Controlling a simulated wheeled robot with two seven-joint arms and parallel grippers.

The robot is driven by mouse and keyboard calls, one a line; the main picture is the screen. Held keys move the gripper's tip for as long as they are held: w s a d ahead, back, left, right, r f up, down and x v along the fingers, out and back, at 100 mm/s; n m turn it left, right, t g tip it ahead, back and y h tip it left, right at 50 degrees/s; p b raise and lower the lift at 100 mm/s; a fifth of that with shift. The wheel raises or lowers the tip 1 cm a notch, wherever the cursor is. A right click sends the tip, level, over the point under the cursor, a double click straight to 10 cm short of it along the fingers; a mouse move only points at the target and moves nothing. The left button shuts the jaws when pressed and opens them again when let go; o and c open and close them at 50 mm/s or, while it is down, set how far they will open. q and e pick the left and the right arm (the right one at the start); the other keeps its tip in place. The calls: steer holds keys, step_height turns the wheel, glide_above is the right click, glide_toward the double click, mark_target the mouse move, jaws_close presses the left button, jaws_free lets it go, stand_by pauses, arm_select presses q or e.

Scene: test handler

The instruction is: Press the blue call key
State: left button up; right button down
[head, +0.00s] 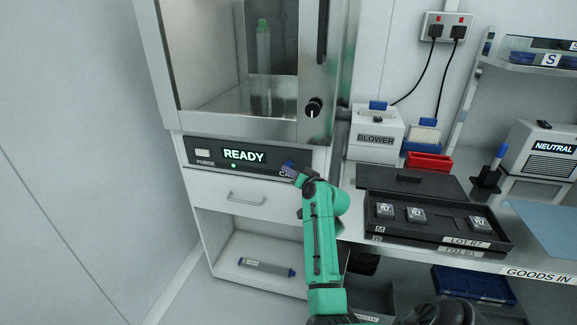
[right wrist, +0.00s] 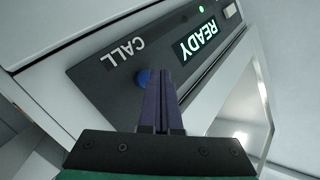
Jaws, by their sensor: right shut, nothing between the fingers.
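The blue call key (right wrist: 143,77) is a round blue button on the dark control panel (right wrist: 100,72), beside the CALL label in the right wrist view. My right gripper (right wrist: 161,70) is shut and empty. Its fingertips are at the panel right beside the key and overlap its edge in the picture; I cannot tell whether they touch it. My left gripper is not in view.
The panel's display (head: 244,155) reads READY, with a pale PURGE key (head: 203,151) to its left. A glazed chamber (head: 240,70) is above and a drawer (head: 240,195) below. At right, a bench holds a black tray (head: 430,240) and a blower (head: 375,135).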

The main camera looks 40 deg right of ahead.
steer(key=shift+w+d, duration=0.1)
steer(key=shift+w+d, duration=0.15)
steer(key=shift+d, duration=0.1)
steer(key=shift+w+d+b, duration=0.25)
steer(key=shift+d+b, duration=0.05)
steer(key=shift+d, duration=0.05)
stand_by(0.9)
steer(key=shift+s+a, duration=0.1)
steer(key=shift+s+a+p, duration=0.45)
steer(key=shift+a+p, duration=0.15)
